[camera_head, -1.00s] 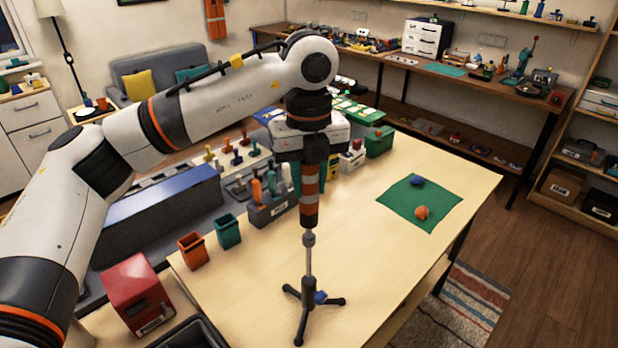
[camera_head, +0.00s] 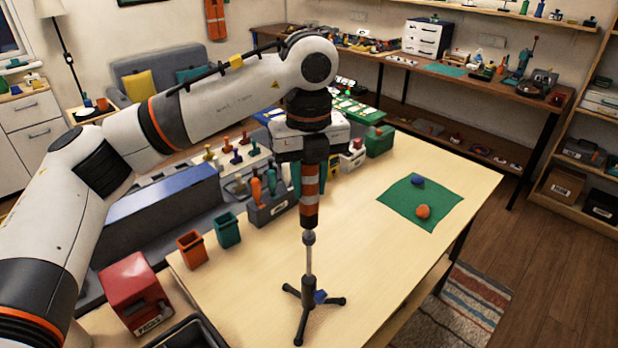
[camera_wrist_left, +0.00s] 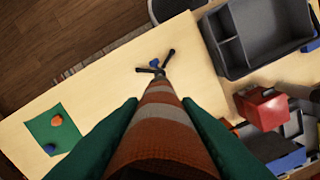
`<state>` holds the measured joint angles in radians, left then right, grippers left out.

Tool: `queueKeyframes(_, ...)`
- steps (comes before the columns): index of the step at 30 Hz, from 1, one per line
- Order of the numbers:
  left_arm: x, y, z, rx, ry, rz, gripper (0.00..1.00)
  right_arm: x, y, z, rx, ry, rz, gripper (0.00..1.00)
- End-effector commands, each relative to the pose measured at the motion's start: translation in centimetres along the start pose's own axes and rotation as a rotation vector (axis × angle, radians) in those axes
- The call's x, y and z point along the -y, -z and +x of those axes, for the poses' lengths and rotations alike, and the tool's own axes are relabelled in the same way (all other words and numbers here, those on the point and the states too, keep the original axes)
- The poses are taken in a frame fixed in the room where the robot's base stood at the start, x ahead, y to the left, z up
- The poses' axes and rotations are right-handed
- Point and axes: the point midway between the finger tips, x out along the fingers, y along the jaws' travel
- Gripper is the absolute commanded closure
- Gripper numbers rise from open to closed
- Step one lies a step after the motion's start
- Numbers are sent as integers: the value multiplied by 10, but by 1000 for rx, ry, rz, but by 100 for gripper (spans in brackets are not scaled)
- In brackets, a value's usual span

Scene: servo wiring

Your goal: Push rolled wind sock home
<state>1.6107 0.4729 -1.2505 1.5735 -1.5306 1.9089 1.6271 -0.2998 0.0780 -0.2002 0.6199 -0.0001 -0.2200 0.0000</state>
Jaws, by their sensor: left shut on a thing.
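The rolled wind sock (camera_head: 309,188), an upright orange, white and dark striped roll, hangs in my left gripper (camera_head: 309,152). In the left wrist view the green fingers flank the sock (camera_wrist_left: 162,135) on both sides. The sock stands in line above a thin grey pole with a rounded knob on a black tripod stand (camera_head: 308,292). Its lower end is at the knob; whether they touch I cannot tell. The tripod's feet (camera_wrist_left: 155,70) show beyond the sock in the wrist view. My right gripper is out of view.
A green mat (camera_head: 420,203) with a blue and an orange lump lies right on the table. Orange (camera_head: 192,250) and teal (camera_head: 227,231) cups, a tool holder (camera_head: 268,205) and a red box (camera_head: 136,293) stand left. The table around the tripod is clear.

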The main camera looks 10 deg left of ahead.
Motion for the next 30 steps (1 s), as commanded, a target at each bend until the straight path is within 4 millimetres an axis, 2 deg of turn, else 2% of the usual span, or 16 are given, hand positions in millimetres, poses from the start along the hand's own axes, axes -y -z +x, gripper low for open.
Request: queueKeyframes(30,0,0,22,0,0,0,93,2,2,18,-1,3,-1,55)
